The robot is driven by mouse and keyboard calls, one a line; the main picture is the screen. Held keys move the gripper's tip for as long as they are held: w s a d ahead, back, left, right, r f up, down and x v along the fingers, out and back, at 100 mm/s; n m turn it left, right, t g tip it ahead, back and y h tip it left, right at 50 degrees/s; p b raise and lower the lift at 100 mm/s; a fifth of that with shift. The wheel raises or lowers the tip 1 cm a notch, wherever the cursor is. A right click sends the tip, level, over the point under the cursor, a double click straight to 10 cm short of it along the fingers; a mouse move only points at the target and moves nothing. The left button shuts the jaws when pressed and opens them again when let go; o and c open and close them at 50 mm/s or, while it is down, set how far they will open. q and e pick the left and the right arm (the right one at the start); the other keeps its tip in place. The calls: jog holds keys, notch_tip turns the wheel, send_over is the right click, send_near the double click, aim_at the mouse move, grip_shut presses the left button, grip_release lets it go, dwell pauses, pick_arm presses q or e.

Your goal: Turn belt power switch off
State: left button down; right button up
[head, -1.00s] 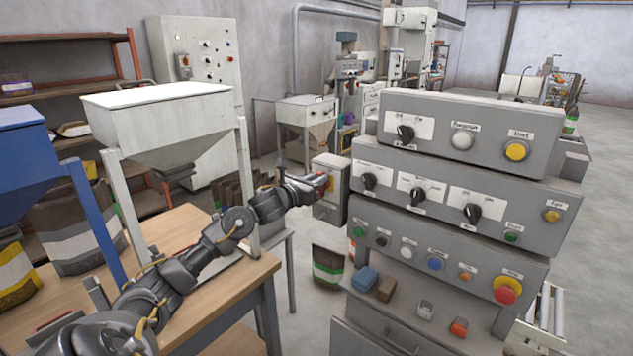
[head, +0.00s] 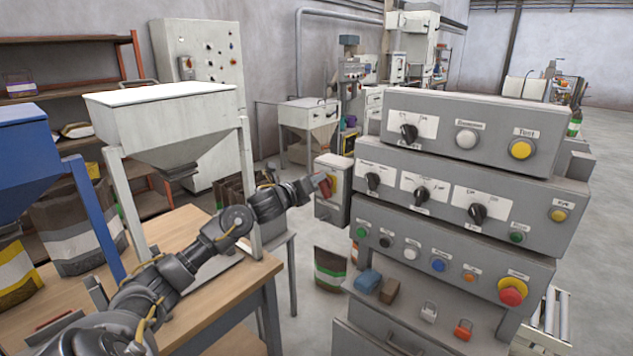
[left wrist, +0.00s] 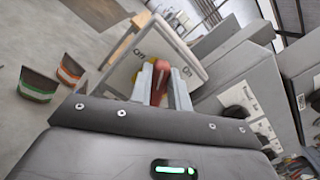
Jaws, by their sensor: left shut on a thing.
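The belt power switch is a grey box (head: 331,209) with a yellow plate (head: 333,183) and a red handle (head: 324,186), standing beyond the table. My left gripper (head: 315,187) reaches it from the left and is shut on the red handle. In the left wrist view, the red handle (left wrist: 160,83) sits between the two pale fingers (left wrist: 161,90), with the light panel (left wrist: 170,58) behind it. The fingers hide part of the yellow plate. My right gripper is not in view.
A tall grey control console (head: 462,190) with knobs and buttons stands close on the right. A white hopper (head: 165,115) stands by the wooden table (head: 185,240) on the left. A bag (head: 330,268) stands on the floor below the switch box. Floor shows between table and console.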

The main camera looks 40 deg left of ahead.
pick_arm(q)
jog(key=f+n, duration=0.1)
jog(key=n, duration=0.2)
jog(key=f+n+p, duration=0.1)
jog(key=n, duration=0.3)
jog(key=f+n+p, duration=0.1)
jog(key=n, duration=0.3)
jog(key=shift+a, duration=0.2)
jog(key=shift+n, duration=0.3)
jog(key=c, duration=1.4)
grip_release()
jog(key=shift+r, duration=0.15)
jog(key=shift+c, duration=0.2)
jog(key=shift+o, duration=0.6)
jog(key=shift+r, duration=0.2)
jog(key=shift+w+a, duration=0.1)
